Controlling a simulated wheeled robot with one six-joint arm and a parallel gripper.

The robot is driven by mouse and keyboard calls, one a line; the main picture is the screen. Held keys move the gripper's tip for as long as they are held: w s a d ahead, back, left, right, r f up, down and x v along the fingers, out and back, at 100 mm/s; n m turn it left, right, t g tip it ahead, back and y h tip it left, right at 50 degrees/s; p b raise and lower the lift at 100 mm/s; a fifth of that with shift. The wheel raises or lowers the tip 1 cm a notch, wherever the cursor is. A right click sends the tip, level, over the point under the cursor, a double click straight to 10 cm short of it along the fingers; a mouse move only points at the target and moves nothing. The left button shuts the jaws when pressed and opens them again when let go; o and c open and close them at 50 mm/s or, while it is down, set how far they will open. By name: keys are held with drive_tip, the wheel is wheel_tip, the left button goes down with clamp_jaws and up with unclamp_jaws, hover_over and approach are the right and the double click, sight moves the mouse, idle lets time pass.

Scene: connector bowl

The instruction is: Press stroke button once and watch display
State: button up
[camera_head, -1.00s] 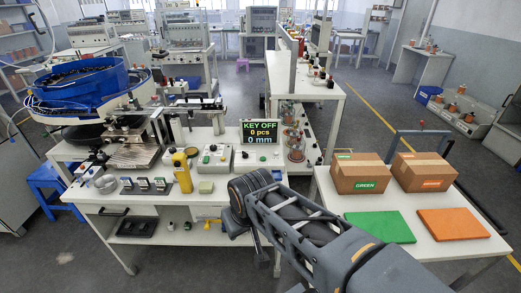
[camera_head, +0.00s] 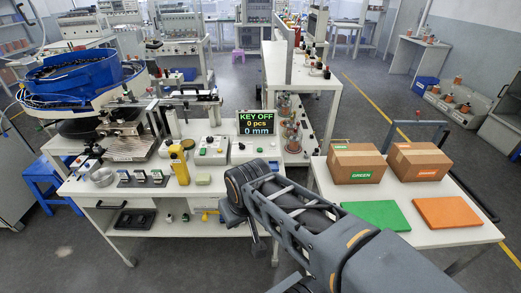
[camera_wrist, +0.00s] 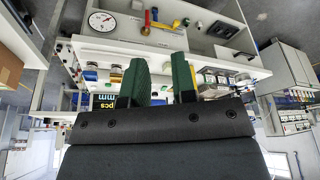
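The display (camera_head: 256,123) at the back right of the workbench reads "KEY OFF", "0 pcs" and "0 mm". A control box (camera_head: 201,158) with several small buttons, one green, sits left of it. A second pale control box (camera_head: 235,158) stands beside it, below the display. I cannot tell which button is the stroke button. In the wrist view, the two green fingers of my gripper (camera_wrist: 160,82) are apart with nothing between them. The display (camera_wrist: 104,101) is partly hidden behind the left finger, upside down. My gripper touches no button that I can see.
A blue bowl feeder (camera_head: 70,77) stands at the left. A yellow bottle-like object (camera_head: 180,170) stands on the workbench (camera_head: 110,190) before the control boxes. At right, a table holds two cardboard boxes (camera_head: 355,163) (camera_head: 418,162), a green plate (camera_head: 377,215) and an orange plate (camera_head: 448,212).

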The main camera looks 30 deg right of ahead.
clamp_jaws()
idle(1.2)
